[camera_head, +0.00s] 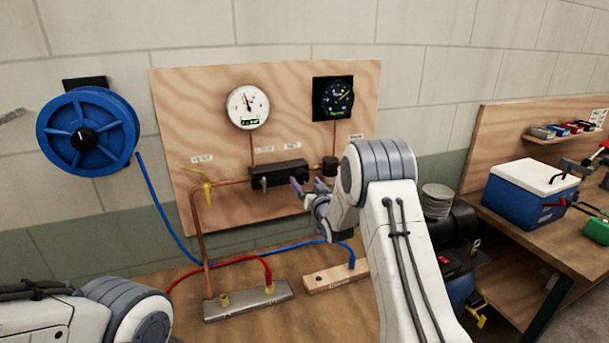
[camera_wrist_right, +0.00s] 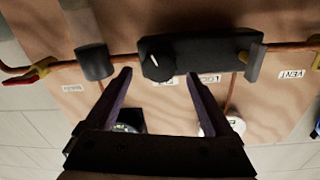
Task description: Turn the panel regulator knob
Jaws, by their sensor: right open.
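The black regulator block (camera_head: 277,174) is mounted on the plywood panel (camera_head: 200,110), with copper pipe running into it. In the right wrist view, where the panel appears upside down, the round black regulator knob (camera_wrist_right: 157,67) with a white pointer mark sits near one end of the block (camera_wrist_right: 205,52). My right gripper (camera_wrist_right: 160,76) is open, its two fingertips on either side of the knob with gaps visible; contact is not apparent. In the head view my right gripper (camera_head: 308,186) is at the block's right end and partly covers that area. My left gripper is out of view.
A white gauge (camera_head: 248,107) and a black gauge (camera_head: 333,98) are above the block. A yellow-handled valve (camera_head: 206,188) is to its left. A blue hose reel (camera_head: 87,132) hangs on the wall. Hoses and a metal manifold (camera_head: 248,301) lie on the bench below.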

